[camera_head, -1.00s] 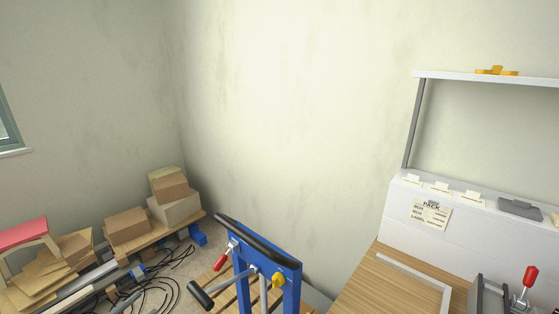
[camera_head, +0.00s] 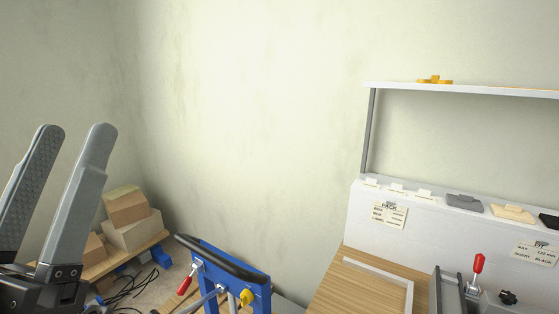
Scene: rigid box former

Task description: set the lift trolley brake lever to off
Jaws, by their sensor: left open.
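The blue lift trolley (camera_head: 263,297) stands at the bottom centre, with a black push handle (camera_head: 222,258) across its top. A lever with a red grip (camera_head: 188,276) sits on its left side, slanting down to the left. A yellow knob (camera_head: 246,296) is on its right side. I cannot tell for sure which of these is the brake lever. My left gripper (camera_head: 75,145) is raised at the left edge, fingers pointing up, open and empty. It is well left of the trolley and apart from it. My right gripper is not in view.
Cardboard boxes (camera_head: 133,232) are stacked on a pallet behind my left gripper, with black cables (camera_head: 130,288) on the floor nearby. A wooden bench (camera_head: 345,297) with a red-handled clamp (camera_head: 478,264) stands right of the trolley. A shelf (camera_head: 460,90) overhangs it.

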